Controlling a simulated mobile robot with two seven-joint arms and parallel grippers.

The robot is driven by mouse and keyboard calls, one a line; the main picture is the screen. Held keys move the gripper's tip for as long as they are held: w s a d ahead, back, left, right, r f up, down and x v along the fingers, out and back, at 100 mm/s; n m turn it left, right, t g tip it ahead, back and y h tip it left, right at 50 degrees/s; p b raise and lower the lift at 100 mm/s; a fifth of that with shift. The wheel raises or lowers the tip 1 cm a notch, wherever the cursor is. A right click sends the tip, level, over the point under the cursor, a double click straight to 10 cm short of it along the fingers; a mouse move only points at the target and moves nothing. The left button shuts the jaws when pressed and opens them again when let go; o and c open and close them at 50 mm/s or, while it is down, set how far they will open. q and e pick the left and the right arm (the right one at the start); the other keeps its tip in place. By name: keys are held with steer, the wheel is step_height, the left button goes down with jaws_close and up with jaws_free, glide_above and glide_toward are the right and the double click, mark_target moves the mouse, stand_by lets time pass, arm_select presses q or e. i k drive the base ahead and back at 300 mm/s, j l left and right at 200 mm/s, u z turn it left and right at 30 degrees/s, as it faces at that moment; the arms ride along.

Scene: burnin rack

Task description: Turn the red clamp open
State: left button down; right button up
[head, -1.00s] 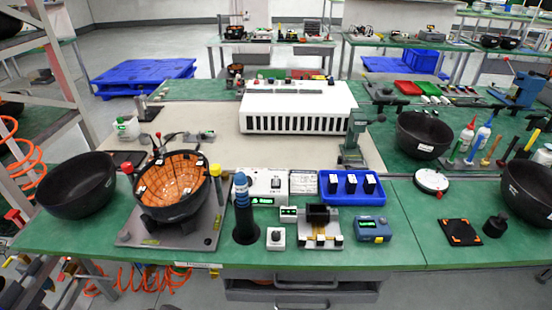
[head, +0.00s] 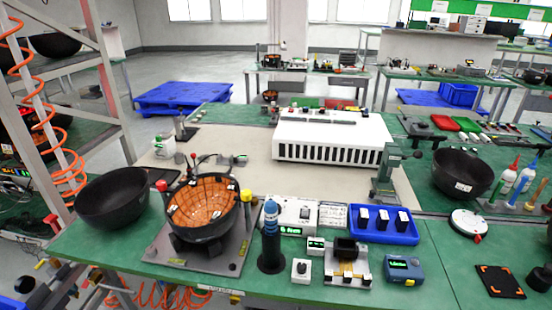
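A black bowl with an orange segmented lining (head: 202,203) sits on a grey fixture plate (head: 160,250) at the left front of the green bench. A red-topped clamp knob (head: 161,186) stands at the bowl's left rim, and a yellow-topped one (head: 245,196) stands at its right rim. The red one's lower part is hidden by the bowls, and I cannot tell its turn angle. Neither of my grippers shows in the head view, and nothing is seen touching the clamps.
An empty black bowl (head: 113,198) is close on the fixture's left. A blue-black cylinder (head: 270,238) stands close on its right, beside small instruments and a blue tray (head: 352,232). A metal rack (head: 112,92) with an orange coiled hose rises at the left.

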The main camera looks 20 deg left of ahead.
mark_target(161, 186)
steer(key=u, duration=0.75)
steer(key=k+l+u, duration=0.15)
steer(key=u, duration=0.25)
steer(key=k+l+u, duration=0.2)
steer(key=u, duration=0.2)
steer(key=k+l, duration=0.15)
steer(key=k, duration=0.3)
